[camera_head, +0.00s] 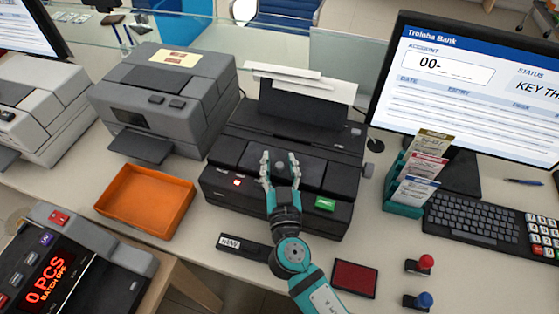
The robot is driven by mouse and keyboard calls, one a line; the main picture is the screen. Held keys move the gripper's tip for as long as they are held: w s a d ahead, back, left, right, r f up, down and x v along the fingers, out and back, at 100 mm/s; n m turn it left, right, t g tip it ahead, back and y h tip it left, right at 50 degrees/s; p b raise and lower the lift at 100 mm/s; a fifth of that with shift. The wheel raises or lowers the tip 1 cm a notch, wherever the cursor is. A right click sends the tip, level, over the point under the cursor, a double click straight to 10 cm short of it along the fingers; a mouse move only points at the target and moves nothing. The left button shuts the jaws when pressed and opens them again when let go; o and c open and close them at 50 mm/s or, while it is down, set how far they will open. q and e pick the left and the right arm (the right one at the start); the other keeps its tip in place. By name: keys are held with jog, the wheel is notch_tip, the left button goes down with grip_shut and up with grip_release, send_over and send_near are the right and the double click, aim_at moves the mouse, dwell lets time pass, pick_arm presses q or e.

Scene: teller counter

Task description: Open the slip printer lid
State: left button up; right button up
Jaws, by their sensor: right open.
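The black slip printer (225,140) stands in the middle of the counter, with white paper (310,85) at the top of its raised back panel (300,108). Its front has a dark lid section (340,178), a green button (325,204) at right and a small lit red-and-white button at left. My right gripper (279,160) is open over the middle of the printer's front, fingers pointing toward the back. Nothing shows between the fingers. The gripper hides part of the front, and whether the fingertips touch the lid cannot be told. My left gripper is not in view.
A grey printer (170,95) and an orange tray (147,200) are left of the slip printer. A monitor (470,85), card holder (405,200) and keyboard (465,225) are right. A banknote counter (60,265) stands front left.

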grip_shut()
jog(key=shift+w+f, duration=0.1)
jog(key=shift+f, duration=0.05)
dwell(0.4)
